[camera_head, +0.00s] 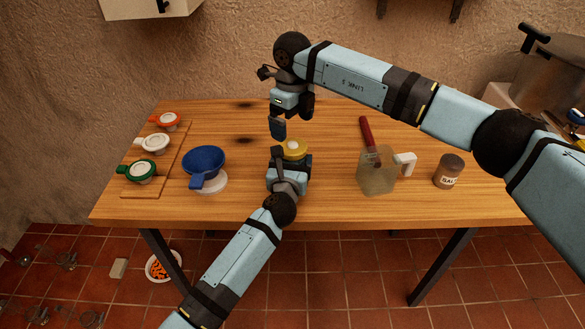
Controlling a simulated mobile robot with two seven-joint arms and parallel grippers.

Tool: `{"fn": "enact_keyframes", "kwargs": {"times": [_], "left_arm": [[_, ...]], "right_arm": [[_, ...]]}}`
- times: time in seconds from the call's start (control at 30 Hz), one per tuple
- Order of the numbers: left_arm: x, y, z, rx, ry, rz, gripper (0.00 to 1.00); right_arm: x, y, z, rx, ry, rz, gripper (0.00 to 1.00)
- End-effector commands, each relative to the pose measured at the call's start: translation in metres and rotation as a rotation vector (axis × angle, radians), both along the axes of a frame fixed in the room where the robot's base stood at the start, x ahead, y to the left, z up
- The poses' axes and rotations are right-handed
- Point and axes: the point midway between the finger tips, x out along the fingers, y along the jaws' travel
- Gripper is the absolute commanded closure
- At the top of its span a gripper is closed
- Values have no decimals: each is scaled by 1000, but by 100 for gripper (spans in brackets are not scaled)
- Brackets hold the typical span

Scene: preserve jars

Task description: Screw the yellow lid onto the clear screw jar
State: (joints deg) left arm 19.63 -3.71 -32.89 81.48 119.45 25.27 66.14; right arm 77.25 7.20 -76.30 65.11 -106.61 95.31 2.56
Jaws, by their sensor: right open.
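The yellow lid (294,147) is near the middle of the table, directly beyond my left gripper, and looks level. The clear screw jar cannot be made out; my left gripper hides the area under the lid. My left gripper (290,168) comes in from below, low over the table, with its dark fingers close to the lid's near side. Whether it grips anything is hidden. My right gripper (287,120) is open, just above and beyond the lid, with its fingers pointing down. It looks empty and apart from the lid.
A board (172,170) holds red, white and green lidded items. At right are a clear pitcher (377,181), a red-handled tool (367,131) and a labelled brown jar (449,168). The front table strip is clear.

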Motion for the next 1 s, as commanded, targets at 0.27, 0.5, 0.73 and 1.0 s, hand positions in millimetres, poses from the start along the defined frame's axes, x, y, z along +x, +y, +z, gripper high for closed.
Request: {"fn": "enact_keyframes", "kwargs": {"times": [0.27, 0.5, 0.73, 1.0], "left_arm": [[0, 0, 0, 1, 0, 0, 87], [0, 0, 0, 1, 0, 0, 87], [0, 0, 0, 1, 0, 0, 87], [0, 0, 0, 1, 0, 0, 87]], "right_arm": [[0, 0, 12, 0, 0, 245, 2], [0, 0, 12, 0, 0, 255, 2], [0, 0, 3, 0, 2, 253, 2], [-1, 0, -38, 0, 4, 254, 2]]}}
